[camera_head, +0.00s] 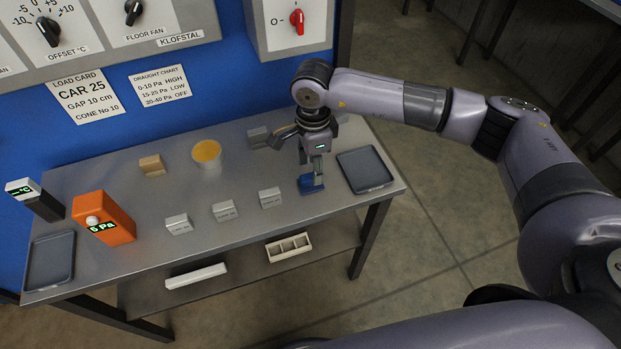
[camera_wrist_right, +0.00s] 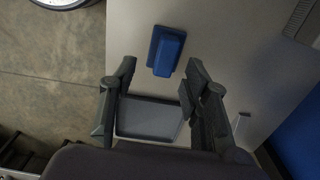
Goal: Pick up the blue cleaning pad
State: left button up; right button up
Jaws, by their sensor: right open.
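The blue cleaning pad (camera_head: 312,185) lies on the grey table near its right end, beside a dark tray. It also shows in the right wrist view (camera_wrist_right: 166,51), a stepped blue block just beyond the fingertips. My right gripper (camera_head: 297,157) is above the table at the pad, fingers spread and empty. In the wrist view the right gripper (camera_wrist_right: 161,76) has one finger on each side, with the pad ahead of the gap and not between the fingers. One finger partly overlaps the pad in the head view. My left gripper is not in view.
The dark tray (camera_head: 365,169) sits at the table's right end. Several small grey blocks (camera_head: 225,211) stand left of the pad. A yellow-topped cup (camera_head: 207,155), tan block (camera_head: 152,165) and orange meter (camera_head: 104,218) are further left. A blue panel (camera_head: 235,70) rises behind.

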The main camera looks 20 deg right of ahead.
aim_at(311, 176)
jog(key=shift+w+f+p, duration=0.1)
jog(key=shift+f+p, duration=0.2)
jog(key=shift+f, duration=0.1)
jog(key=f, duration=0.3)
jog(key=f+p, duration=0.1)
jog(key=shift+w+a+f, duration=0.1)
jog(key=shift+w+f, duration=0.05)
jog(key=shift+w, duration=0.1)
jog(key=shift+c, duration=0.2)
grip_shut()
